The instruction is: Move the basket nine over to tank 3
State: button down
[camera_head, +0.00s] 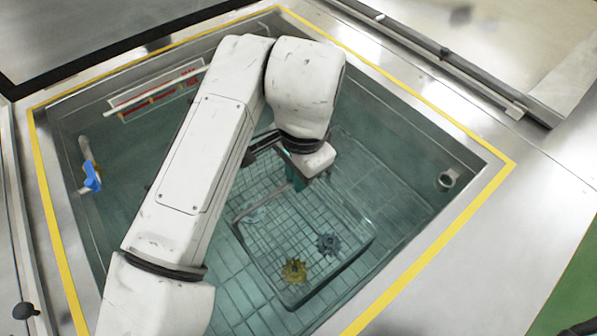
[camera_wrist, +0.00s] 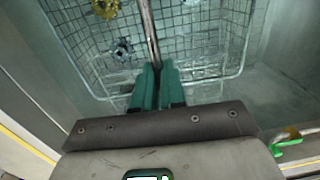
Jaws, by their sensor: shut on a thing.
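A wire basket (camera_head: 345,268) is inside an open tank with a yellow-edged rim (camera_head: 55,215), below my arm in the head view. No number shows on the basket, and I cannot read one on the tank. A gold gear-like part (camera_head: 294,270) and a dark blue-grey one (camera_head: 328,243) lie in the basket. My gripper's green fingers (camera_wrist: 156,72) are shut on the basket's metal handle bar (camera_wrist: 149,28) in the wrist view. In the head view my gripper (camera_head: 298,182) is partly hidden by my wrist. I cannot tell whether the basket touches the tank floor.
A blue-handled valve (camera_head: 92,178) is on the tank's left wall, and a round metal fitting (camera_head: 447,180) is near its right corner. A metal rail (camera_head: 440,55) runs beyond the tank's upper right edge. A green-handled valve (camera_wrist: 290,145) shows in the wrist view.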

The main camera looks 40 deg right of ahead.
jog(key=shift+f, duration=0.55)
jog(key=c, duration=1.4)
grip_release()
jog(key=shift+o, duration=1.4)
jog(key=shift+r, duration=0.1)
notch_tip(320, 180, up, 23)
jog(key=p, duration=1.2)
jog(key=shift+s+d, duration=0.2)
